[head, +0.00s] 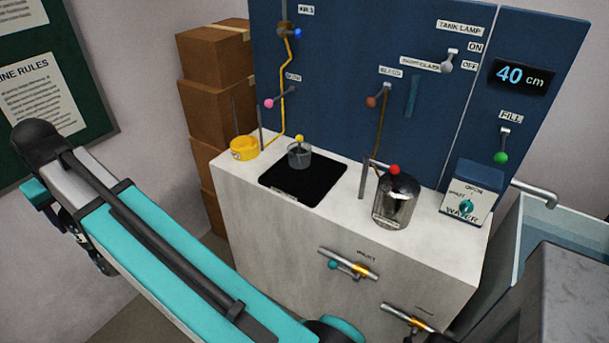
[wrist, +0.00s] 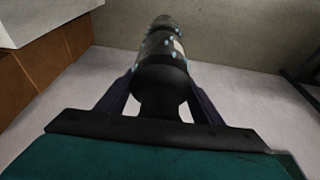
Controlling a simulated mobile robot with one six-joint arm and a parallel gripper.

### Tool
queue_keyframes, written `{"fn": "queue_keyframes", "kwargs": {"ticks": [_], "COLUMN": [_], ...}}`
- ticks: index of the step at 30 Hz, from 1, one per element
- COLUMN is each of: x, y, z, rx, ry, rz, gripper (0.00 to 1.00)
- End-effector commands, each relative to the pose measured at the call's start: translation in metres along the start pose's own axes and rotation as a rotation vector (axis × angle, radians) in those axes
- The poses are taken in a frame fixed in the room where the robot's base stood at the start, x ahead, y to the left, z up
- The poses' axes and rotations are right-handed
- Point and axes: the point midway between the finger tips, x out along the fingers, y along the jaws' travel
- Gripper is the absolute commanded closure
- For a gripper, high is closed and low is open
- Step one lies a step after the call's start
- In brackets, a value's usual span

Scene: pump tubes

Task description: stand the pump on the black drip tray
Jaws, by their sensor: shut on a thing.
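My gripper (wrist: 162,98) is in the wrist view, its two dark fingers on either side of a dark, round-bodied thing, which I take to be the pump (wrist: 160,50). The pump has a pale label and light blue drop-like spots, and it points away from the camera. Its far end is clear of any surface I can make out. The black drip tray (head: 318,188) is flat on the white counter in the head view, well right of my arm. The pump cannot be made out in the head view.
A grey see-through cup (head: 299,158) stands at the tray's back edge. Thin upright rods and levers rise behind. The tray's front is clear.

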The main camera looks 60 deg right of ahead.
Motion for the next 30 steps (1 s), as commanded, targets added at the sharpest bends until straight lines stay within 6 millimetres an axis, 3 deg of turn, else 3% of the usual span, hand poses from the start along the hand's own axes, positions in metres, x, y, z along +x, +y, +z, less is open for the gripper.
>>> {"fn": "queue_keyframes", "kwargs": {"ticks": [8, 30], "x": [-0.005, -0.021], "y": [0.025, 0.14], "z": [0.001, 0.027], "rx": [0.005, 0.012], "ry": [0.006, 0.006], "rz": [0.002, 0.005], "gripper": [1.0, 1.0]}}
